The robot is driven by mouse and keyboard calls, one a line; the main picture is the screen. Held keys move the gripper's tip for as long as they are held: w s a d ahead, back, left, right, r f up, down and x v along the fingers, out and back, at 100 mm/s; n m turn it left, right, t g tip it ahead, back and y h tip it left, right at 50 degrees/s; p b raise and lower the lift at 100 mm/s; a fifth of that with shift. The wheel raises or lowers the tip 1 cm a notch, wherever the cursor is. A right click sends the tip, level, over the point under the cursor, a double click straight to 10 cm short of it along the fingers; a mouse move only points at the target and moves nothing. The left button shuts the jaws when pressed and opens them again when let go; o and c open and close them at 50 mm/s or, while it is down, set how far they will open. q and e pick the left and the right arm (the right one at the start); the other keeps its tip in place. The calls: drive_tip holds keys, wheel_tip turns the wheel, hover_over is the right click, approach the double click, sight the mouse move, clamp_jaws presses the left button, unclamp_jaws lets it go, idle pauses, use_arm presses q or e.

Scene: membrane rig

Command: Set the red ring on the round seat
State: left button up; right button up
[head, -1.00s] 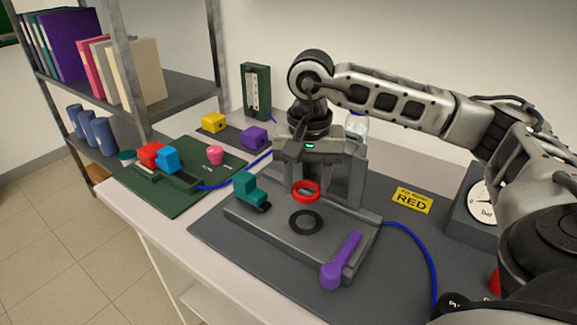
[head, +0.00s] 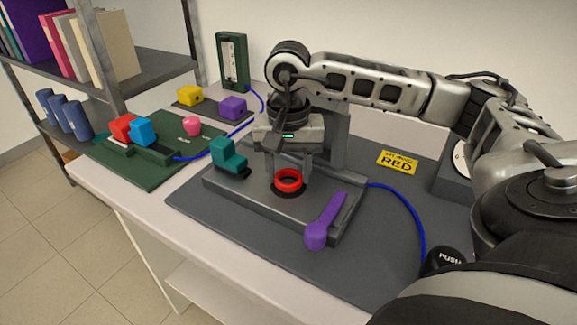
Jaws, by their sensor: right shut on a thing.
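The red ring (head: 289,185) is held at the fingertips of my right gripper (head: 291,174), which is shut on its far side and points down. The ring is directly over the round seat (head: 276,193), a black ring-shaped patch on the grey rig block (head: 235,184). Only the near edge of the seat shows below the ring. I cannot tell whether the ring touches the seat or hangs just above it. My left gripper is not in view.
A teal clamp (head: 228,157) stands left of the seat and a purple lever (head: 326,220) lies to its right. A grey upright (head: 334,138) is behind. A blue hose (head: 416,215) curves at right.

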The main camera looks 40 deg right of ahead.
drive_tip(key=shift+f, duration=0.2)
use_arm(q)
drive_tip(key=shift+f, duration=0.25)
use_arm(e)
drive_tip(key=shift+f, duration=0.15)
drive_tip(key=o, duration=1)
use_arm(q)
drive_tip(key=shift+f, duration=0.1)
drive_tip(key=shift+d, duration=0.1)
use_arm(e)
drive_tip(key=shift+r, duration=0.4)
use_arm(q)
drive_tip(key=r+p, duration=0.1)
drive_tip(key=p, duration=0.2)
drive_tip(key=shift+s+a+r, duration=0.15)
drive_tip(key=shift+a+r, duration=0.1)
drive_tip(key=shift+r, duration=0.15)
use_arm(e)
wheel_tip(320, 180, up, 15)
drive_tip(key=shift+r, duration=0.1)
